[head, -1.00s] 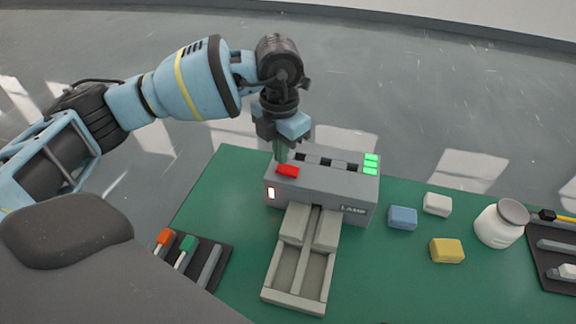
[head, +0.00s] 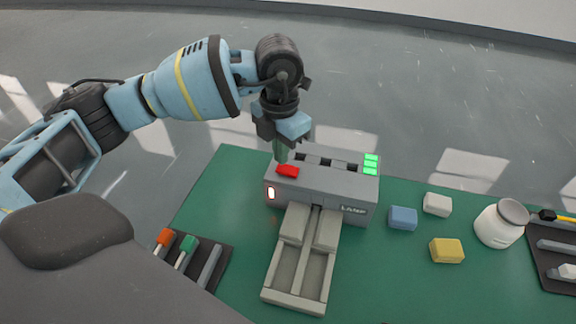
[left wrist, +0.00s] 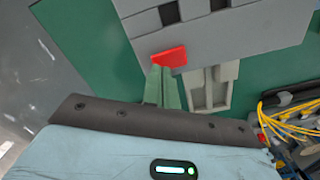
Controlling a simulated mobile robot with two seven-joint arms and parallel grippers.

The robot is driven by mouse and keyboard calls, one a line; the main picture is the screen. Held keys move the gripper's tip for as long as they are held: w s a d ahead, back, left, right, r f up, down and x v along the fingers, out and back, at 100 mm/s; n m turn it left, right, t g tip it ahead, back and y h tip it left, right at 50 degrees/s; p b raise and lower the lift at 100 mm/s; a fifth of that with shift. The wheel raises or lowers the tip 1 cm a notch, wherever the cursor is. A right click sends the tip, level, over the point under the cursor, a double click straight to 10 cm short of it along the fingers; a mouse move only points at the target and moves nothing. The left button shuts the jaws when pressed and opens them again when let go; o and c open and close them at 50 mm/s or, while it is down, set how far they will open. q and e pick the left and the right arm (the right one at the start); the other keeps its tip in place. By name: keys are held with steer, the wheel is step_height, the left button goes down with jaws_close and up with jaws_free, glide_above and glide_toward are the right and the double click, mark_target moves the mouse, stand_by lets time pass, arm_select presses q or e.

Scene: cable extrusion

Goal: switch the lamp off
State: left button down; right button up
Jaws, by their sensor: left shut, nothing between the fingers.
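The grey lamp box (head: 335,190) stands on the green table, with "LAMP" written on its front. A small window (head: 271,193) on the front left glows whitish with a red edge. My left gripper (head: 281,156) is shut and empty, pointing down with its green fingertips right at the red button. In the left wrist view the fingertips (left wrist: 160,75) are beside the red button (left wrist: 170,57); I cannot tell whether they touch. My right gripper is not in view.
A pale two-channel tray (head: 297,285) lies in front of the box. Blue (head: 403,218), white (head: 438,204) and yellow (head: 447,250) blocks and a white jar (head: 500,224) are to the right. A dark rack (head: 203,262) with orange- and green-ended tools is at the left.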

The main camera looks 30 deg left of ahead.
mark_target(281, 167)
arm_select(q)
steer(key=shift+f+b, duration=0.45)
steer(key=shift+f, duration=0.6)
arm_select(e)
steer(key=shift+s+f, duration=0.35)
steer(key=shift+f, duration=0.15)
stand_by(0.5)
arm_select(q)
steer(key=shift+r+p, duration=2.3)
steer(key=shift+r, duration=1.25)
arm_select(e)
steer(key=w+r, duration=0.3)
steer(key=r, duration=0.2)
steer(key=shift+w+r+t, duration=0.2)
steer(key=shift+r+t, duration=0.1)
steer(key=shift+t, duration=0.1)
arm_select(q)
steer(key=shift+f, duration=0.1)
